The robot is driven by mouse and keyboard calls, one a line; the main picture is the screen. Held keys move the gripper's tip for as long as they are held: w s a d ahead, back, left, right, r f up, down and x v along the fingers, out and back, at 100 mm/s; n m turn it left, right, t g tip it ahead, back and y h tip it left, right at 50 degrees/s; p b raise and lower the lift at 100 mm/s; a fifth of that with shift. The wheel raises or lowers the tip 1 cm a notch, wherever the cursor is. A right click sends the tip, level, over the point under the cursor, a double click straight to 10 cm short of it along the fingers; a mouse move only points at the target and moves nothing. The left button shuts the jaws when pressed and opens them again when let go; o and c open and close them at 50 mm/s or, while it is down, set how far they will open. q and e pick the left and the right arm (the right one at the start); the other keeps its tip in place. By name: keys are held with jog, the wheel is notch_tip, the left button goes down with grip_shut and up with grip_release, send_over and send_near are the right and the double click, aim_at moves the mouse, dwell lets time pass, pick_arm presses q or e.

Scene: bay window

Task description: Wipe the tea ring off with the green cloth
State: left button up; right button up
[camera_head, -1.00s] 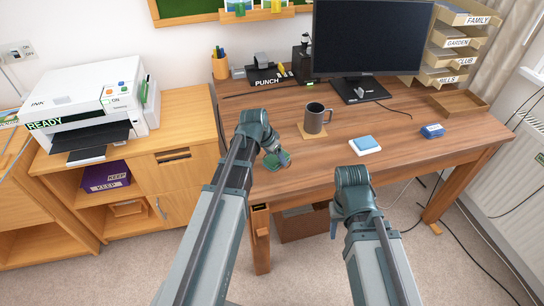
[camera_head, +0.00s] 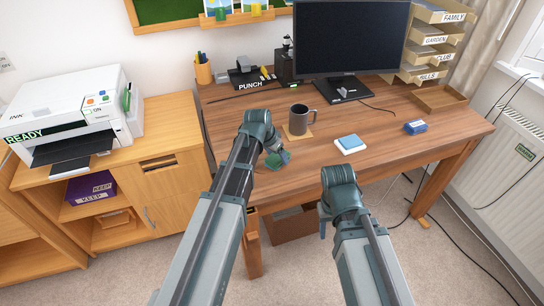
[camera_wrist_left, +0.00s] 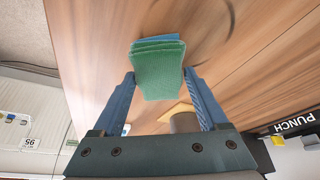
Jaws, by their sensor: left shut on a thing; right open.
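My left gripper (camera_head: 274,152) is shut on the folded green cloth (camera_head: 278,161), over the left front part of the wooden desk (camera_head: 400,145). The left wrist view shows the green cloth (camera_wrist_left: 158,75) between the two fingers (camera_wrist_left: 160,100), with a blue layer at its far edge. A thin dark curved mark, the tea ring (camera_wrist_left: 231,22), lies on the wood just beyond and right of the cloth. In the head view I cannot make the ring out. Whether the cloth touches the desk is unclear. My right gripper (camera_head: 324,218) is open and empty, low before the desk's front edge, mostly hidden by its wrist.
A grey mug (camera_head: 300,120) stands on a coaster (camera_head: 297,131) close behind the cloth. A blue-topped white block (camera_head: 350,144) and a small blue box (camera_head: 415,127) lie to the right. A monitor (camera_head: 350,40), pen pot (camera_head: 203,72) and hole punch (camera_head: 248,75) stand at the back.

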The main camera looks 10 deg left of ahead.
aim_at(267, 158)
pick_arm(q)
jog(key=shift+f, duration=0.2)
jog(key=shift+s+r, duration=0.1)
jog(key=shift+s+a, duration=0.45)
jog(key=shift+a, duration=0.25)
jog(key=shift+s+a, duration=0.4)
jog(key=shift+a, duration=0.35)
jog(key=shift+a, duration=0.1)
jog(key=shift+s+a, duration=0.45)
jog(key=shift+a, duration=0.2)
jog(key=shift+s+a, duration=0.4)
jog(key=shift+a, duration=0.2)
jog(key=shift+a, duration=0.1)
jog(key=shift+s+a, duration=0.45)
jog(key=shift+a, duration=0.2)
jog(key=shift+s+a, duration=0.4)
jog(key=shift+a, duration=0.2)
